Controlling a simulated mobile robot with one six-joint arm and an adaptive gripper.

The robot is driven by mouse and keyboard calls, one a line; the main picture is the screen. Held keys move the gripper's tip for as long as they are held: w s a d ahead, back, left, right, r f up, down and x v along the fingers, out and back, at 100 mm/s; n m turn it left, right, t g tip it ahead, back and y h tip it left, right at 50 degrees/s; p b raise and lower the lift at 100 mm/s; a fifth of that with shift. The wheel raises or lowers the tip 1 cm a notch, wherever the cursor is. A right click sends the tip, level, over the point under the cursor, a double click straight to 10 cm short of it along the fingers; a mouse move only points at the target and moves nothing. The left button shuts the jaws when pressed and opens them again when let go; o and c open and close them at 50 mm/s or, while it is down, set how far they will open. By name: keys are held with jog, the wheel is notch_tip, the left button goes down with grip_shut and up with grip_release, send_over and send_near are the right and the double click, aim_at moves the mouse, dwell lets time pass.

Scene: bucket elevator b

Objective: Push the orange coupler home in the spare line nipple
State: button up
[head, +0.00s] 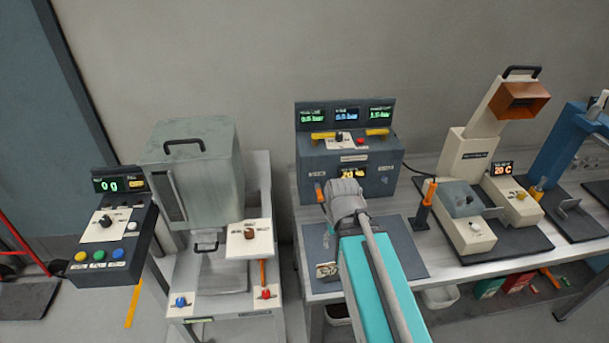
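A small orange piece (319,192) sticks out at the lower left front of the dark blue-grey pressure box (375,165). It may be the orange coupler, but it is too small to be sure. Another orange-topped piece (429,190) stands upright on a dark holder right of the box. I cannot make out which fitting is the spare line nipple. The grey end of my arm with my gripper (346,192) is in front of the box, right of the first orange piece. My gripper's fingers are hidden, and so is whatever is between them.
The box carries several lit displays and yellow handles (323,135). A dark mat (408,250) lies under my arm. At left stand a grey-green hooded machine (195,170) and a button panel (110,235). A cream device (462,215) stands at right on the bench.

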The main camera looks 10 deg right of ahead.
jog(key=w+a+r+t+h, duration=0.1)
jog(key=w+a+t+h, duration=0.1)
jog(key=w, duration=1.1)
jog(key=w+a+r+t+h, duration=0.1)
jog(key=w+a+t+h, duration=0.1)
jog(key=w, duration=1.1)
jog(key=shift+w+a+r+n+t, duration=0.15)
jog(key=shift+a+r+n+t, duration=0.15)
jog(key=shift+r+n, duration=0.1)
jog(key=shift+f, duration=0.15)
jog(key=b, duration=0.5)
send_near(318, 188)
jog(key=f, duration=0.2)
jog(key=b+x, duration=0.4)
jog(key=x, duration=0.1)
jog(key=b+x, duration=0.2)
jog(key=x, duration=0.1)
jog(key=shift+w+d+r+b, duration=0.1)
jog(key=shift+w+d+b, duration=0.2)
jog(key=shift+w+b, duration=0.1)
grip_shut()
